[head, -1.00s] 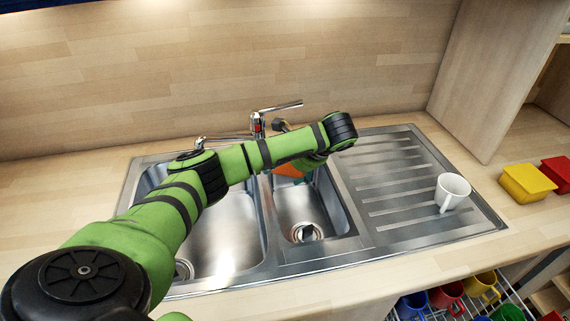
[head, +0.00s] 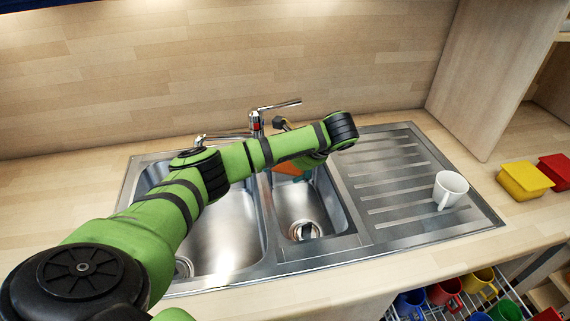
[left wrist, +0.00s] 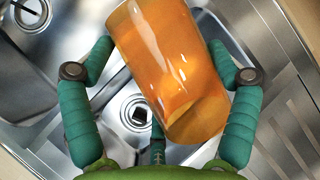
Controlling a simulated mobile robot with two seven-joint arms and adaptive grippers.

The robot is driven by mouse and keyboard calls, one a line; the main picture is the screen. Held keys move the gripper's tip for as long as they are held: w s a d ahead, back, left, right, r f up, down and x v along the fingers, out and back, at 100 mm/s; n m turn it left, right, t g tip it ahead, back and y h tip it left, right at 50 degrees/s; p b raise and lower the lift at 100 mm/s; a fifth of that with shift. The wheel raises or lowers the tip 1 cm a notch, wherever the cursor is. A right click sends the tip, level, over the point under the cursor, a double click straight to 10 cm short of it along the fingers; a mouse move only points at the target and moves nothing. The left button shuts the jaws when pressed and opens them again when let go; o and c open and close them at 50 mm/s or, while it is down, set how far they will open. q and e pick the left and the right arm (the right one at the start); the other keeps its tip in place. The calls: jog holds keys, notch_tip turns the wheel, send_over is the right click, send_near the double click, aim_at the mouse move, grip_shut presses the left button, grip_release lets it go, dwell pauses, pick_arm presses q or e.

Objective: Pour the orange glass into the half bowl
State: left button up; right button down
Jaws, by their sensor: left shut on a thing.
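The orange glass (left wrist: 165,65) is held tilted between the two green fingers of my left gripper (left wrist: 160,48). In the head view only a small part of the orange glass (head: 287,168) shows below my forearm, which hides the rest. The half bowl (head: 318,208) is the smaller sink basin on the right, with its round drain at the bottom. The glass is above the back part of this basin. In the wrist view the half bowl's drain (left wrist: 136,113) shows below and beside the glass. I cannot tell whether anything is in the glass. My right gripper is out of view.
The larger basin (head: 225,235) lies to the left. The tap (head: 257,125) stands behind the basins, close to my forearm. A white mug (head: 450,189) stands on the drainboard (head: 385,175). Yellow (head: 524,182) and red boxes are at the right. A rack of coloured mugs is below the counter.

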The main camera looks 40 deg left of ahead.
pick_arm(q)
jog(key=shift+r, duration=0.1)
dwell(0.4)
jog(key=shift+w+d+r+p, duration=0.1)
jog(key=shift+r+p, duration=0.05)
jog(key=shift+p, duration=0.5)
jog(key=shift+d+y, duration=0.1)
jog(key=shift+y, duration=0.3)
jog(key=shift+w+d+r+g+y+p, duration=0.1)
jog(key=shift+g+y+p, duration=0.25)
jog(key=shift+p, duration=0.25)
jog(key=shift+w+d+r+y+p, duration=0.1)
jog(key=shift+d+y+p, duration=0.05)
jog(key=shift+y+p, duration=0.15)
jog(key=shift+m+g, duration=0.25)
jog(key=shift+m, duration=0.05)
dwell(1.9)
